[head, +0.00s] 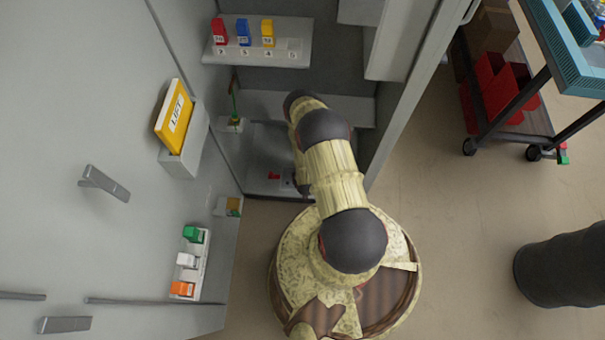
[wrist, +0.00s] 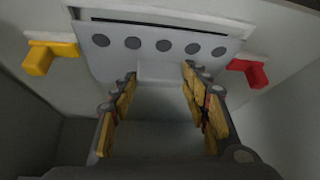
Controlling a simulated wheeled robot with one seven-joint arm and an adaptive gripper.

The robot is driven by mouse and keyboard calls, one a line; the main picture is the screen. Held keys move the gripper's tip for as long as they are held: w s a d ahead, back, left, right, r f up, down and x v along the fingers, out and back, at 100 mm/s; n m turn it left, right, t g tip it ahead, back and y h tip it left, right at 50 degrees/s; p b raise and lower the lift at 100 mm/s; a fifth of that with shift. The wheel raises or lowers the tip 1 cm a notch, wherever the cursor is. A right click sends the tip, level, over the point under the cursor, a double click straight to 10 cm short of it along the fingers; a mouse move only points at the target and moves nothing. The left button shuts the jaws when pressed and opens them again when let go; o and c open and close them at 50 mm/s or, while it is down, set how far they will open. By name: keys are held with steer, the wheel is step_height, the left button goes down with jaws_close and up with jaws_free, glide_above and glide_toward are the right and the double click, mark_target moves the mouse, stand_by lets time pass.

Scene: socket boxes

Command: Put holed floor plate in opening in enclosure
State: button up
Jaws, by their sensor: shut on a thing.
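The holed floor plate (wrist: 120,48) is a pale grey plate with a row of several dark holes, at the top middle of the wrist view. My gripper (wrist: 160,75) has its two yellow-padded fingers on either side of a grey tab at the plate's near edge and is shut on it. A dark narrow slot (wrist: 165,18) shows along the plate's far edge, in the pale enclosure wall; it may be the opening. I cannot tell how far the plate sits in it. In the head view my arm hides the gripper and the plate.
A yellow latch (wrist: 50,55) and a red latch (wrist: 250,72) flank the plate. In the head view, a shelf (head: 258,48) holds red, blue and yellow blocks inside the cabinet. A yellow LIFT binder (head: 175,116) hangs left. A cart (head: 520,100) and black barrel (head: 565,266) stand right.

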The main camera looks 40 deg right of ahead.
steer(key=shift+f, duration=0.1)
steer(key=shift+f, duration=0.6)
steer(key=shift+f, duration=0.1)
stand_by(0.5)
steer(key=o, duration=1.2)
steer(key=shift+c, duration=0.2)
steer(key=v, duration=1.2)
steer(key=shift+w, duration=0.1)
